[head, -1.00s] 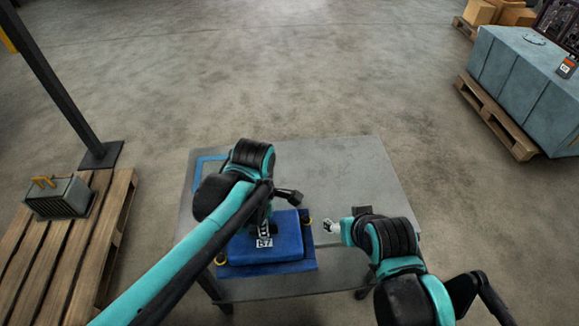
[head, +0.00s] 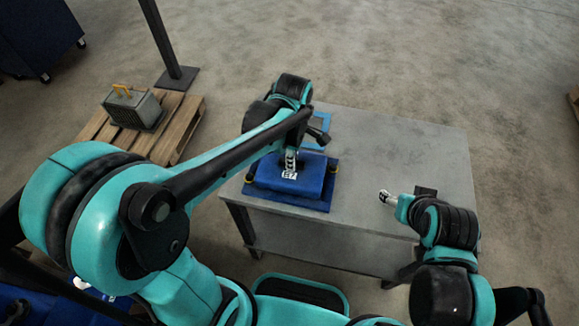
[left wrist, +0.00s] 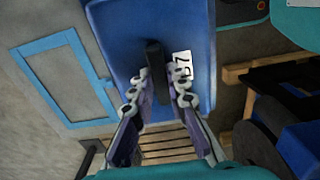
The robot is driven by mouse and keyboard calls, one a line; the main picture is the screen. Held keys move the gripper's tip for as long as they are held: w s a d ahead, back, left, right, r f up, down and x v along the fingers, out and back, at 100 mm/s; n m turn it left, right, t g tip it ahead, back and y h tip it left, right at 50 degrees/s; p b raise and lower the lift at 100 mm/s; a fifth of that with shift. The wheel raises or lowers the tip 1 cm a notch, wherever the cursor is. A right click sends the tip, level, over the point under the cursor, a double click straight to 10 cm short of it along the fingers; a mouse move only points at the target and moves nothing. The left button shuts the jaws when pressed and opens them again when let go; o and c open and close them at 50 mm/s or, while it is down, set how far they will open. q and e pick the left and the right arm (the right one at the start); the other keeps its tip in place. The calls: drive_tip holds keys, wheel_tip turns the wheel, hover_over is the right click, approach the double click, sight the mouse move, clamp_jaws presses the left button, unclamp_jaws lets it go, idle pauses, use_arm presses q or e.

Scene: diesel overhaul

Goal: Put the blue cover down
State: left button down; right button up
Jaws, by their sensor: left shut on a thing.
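The blue cover (head: 308,184) is a box-like lid with a white number label, at the left part of the grey table (head: 400,160). A darker blue flat piece with yellow bits shows under its edges. I cannot tell whether the cover rests on it. My left gripper (head: 289,166) is over the cover. In the left wrist view, its fingers (left wrist: 160,88) are shut on the cover's dark upright handle (left wrist: 154,60), beside the label (left wrist: 183,66). My right gripper (head: 387,196) hangs apart from the cover, over the table's front right; its jaw opening is too small to tell.
A blue outlined rectangle (left wrist: 65,75) marks the tabletop beside the cover, partly hidden by my left arm in the head view. A wooden pallet (head: 180,125) with a grey yellow-handled box (head: 132,107) stands left. A dark post stands behind it. The table's right side is clear.

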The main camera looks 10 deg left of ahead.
use_arm(q)
drive_tip(key=shift+w+a+f, duration=0.4)
drive_tip(key=shift+a+f, duration=0.05)
drive_tip(key=shift+a, duration=0.15)
drive_tip(key=shift+f+b, duration=0.85)
drive_tip(key=shift+f, duration=1.15)
drive_tip(key=shift+f, duration=0.15)
drive_tip(key=c, duration=1.5)
unclamp_jaws()
